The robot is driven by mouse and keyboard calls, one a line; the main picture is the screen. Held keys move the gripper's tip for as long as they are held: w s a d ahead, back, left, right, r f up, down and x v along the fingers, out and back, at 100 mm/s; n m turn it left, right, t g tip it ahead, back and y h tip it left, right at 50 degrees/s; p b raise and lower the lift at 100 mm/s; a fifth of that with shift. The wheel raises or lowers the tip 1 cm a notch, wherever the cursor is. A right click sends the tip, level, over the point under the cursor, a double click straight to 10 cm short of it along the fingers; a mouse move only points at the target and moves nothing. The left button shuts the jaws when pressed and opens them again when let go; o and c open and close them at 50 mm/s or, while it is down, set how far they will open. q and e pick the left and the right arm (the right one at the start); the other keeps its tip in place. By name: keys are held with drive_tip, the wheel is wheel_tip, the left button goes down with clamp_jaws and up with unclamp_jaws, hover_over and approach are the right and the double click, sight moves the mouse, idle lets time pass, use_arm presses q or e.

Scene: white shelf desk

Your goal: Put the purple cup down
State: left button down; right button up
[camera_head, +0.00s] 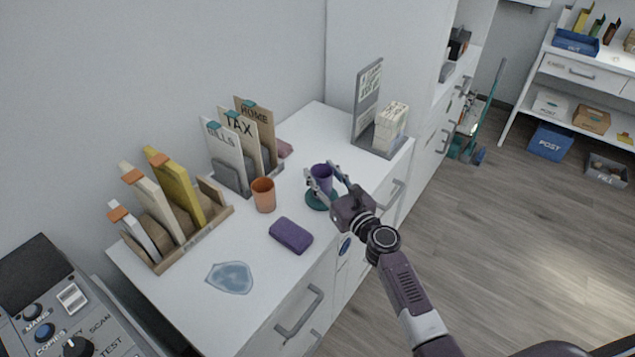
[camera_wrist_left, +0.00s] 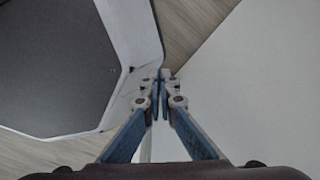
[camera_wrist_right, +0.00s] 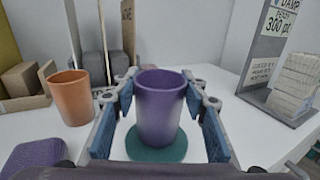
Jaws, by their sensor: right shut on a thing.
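The purple cup (camera_head: 321,177) is upright between the fingers of my right gripper (camera_head: 320,174), which is shut on it. The right wrist view shows the cup (camera_wrist_right: 160,110) with a finger on each side. A round teal coaster (camera_head: 313,203) lies directly under the cup on the white desk top. It also shows in the right wrist view (camera_wrist_right: 140,150). I cannot tell whether the cup's base touches the coaster. My left gripper (camera_wrist_left: 160,78) is seen only in the left wrist view, with its fingers together and nothing visible between them.
An orange cup (camera_head: 263,195) and a purple cloth block (camera_head: 290,235) stand left of the coaster. A spill-like blue patch (camera_head: 230,278) lies nearer the front. File holders with folders (camera_head: 232,150) line the wall. A grey sign stand (camera_head: 367,98) with a paper stack (camera_head: 391,122) stands at the right.

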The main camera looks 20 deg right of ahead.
drive_tip(key=shift+f, duration=0.45)
drive_tip(key=shift+a, duration=0.1)
use_arm(q)
drive_tip(key=shift+w+a+f, duration=0.1)
drive_tip(key=shift+a+f, duration=0.2)
drive_tip(key=shift+f, duration=0.05)
use_arm(e)
drive_tip(key=shift+r, duration=0.15)
drive_tip(key=o, duration=1.3)
drive_tip(key=shift+f, duration=0.2)
drive_tip(key=shift+c, duration=0.2)
use_arm(q)
drive_tip(key=shift+f, duration=0.15)
use_arm(e)
drive_tip(key=shift+r, duration=0.1)
drive_tip(key=shift+r, duration=0.15)
drive_tip(key=v, duration=1.2)
